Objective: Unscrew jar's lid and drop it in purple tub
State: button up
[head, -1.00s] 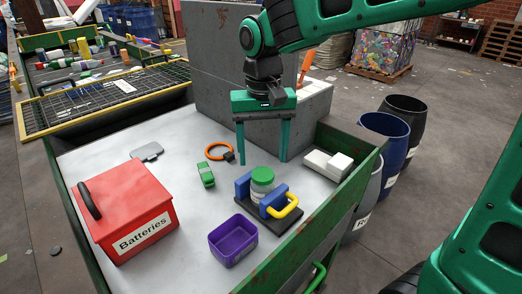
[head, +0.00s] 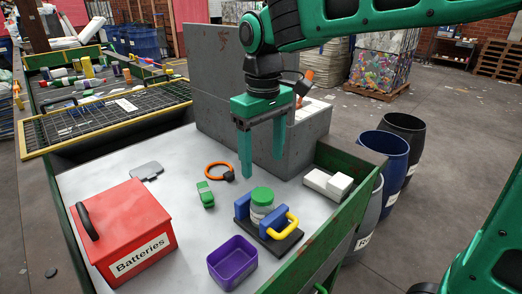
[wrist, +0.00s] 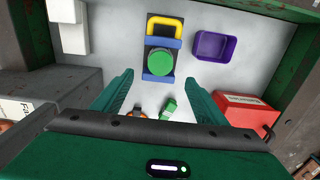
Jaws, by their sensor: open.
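A clear jar (head: 262,212) with a green lid (head: 262,195) stands upright between the blue jaws of a clamp (head: 278,221) with a yellow handle, on a dark base. The lid sits on the jar and also shows in the wrist view (wrist: 160,62). The purple tub (head: 232,262) is empty and stands in front of the clamp, to its left. My gripper (head: 262,168) is open and empty, with its fingers pointing down above and behind the jar. In the wrist view the lid lies ahead of the two fingers (wrist: 118,88), apart from them.
A red batteries box (head: 122,235) stands at the left. A green object (head: 205,194), an orange ring (head: 217,170) and a grey plate (head: 147,171) lie on the table. White blocks (head: 328,184) lie at right. A grey concrete block (head: 220,95) rises behind; green walls edge the table.

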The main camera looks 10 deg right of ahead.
aim_at(263, 194)
notch_tip(263, 194, down, 9)
jog(key=shift+f, duration=0.15)
dwell(0.4)
jog(key=c, duration=1.1)
